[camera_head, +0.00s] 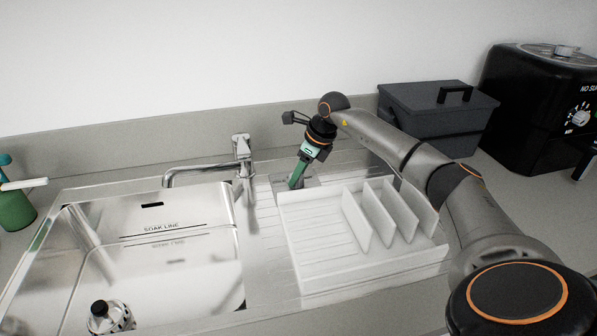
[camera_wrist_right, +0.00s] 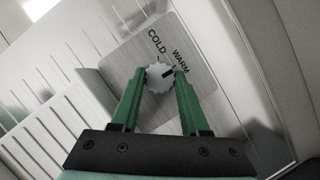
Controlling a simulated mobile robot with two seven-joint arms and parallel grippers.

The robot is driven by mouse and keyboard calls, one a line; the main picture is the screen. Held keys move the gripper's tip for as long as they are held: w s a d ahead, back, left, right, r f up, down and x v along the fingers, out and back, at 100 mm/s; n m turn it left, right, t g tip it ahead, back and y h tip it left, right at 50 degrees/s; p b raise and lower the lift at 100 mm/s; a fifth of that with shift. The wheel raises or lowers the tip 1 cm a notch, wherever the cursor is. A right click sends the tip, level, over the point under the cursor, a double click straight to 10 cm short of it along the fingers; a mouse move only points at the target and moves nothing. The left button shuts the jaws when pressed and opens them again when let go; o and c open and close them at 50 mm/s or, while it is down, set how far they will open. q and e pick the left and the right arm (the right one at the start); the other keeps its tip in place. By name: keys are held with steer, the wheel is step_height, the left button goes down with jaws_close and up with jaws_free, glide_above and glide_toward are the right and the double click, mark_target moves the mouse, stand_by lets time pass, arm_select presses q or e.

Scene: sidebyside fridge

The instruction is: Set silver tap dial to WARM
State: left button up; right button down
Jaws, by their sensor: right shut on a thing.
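The silver tap dial (camera_wrist_right: 157,80) shows in the right wrist view as a small round notched knob on a grey plate (camera_wrist_right: 205,75). The plate carries the words COLD and WARM. A dark mark on the dial points up and right, toward the WARM word. My right gripper (camera_wrist_right: 160,74) has its green fingers shut on the dial, one on each side. In the head view my right gripper (camera_head: 294,184) reaches down behind the white rack, and the dial itself is hidden there. The silver tap (camera_head: 241,150) stands to its left. My left gripper is not in view.
A white rack (camera_head: 320,280) with upright dividers stands right in front of the gripper. The steel sink (camera_head: 150,265) is at left with a black-topped item (camera_head: 100,309) in it. A grey lidded box (camera_head: 435,125) and a black appliance (camera_head: 530,110) stand behind at right.

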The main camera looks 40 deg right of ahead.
stand_by(0.4)
steer(key=shift+c, duration=2)
jaws_free()
steer(key=v, duration=1.2)
steer(key=shift+r, duration=0.25)
steer(key=shift+s+d, duration=0.1)
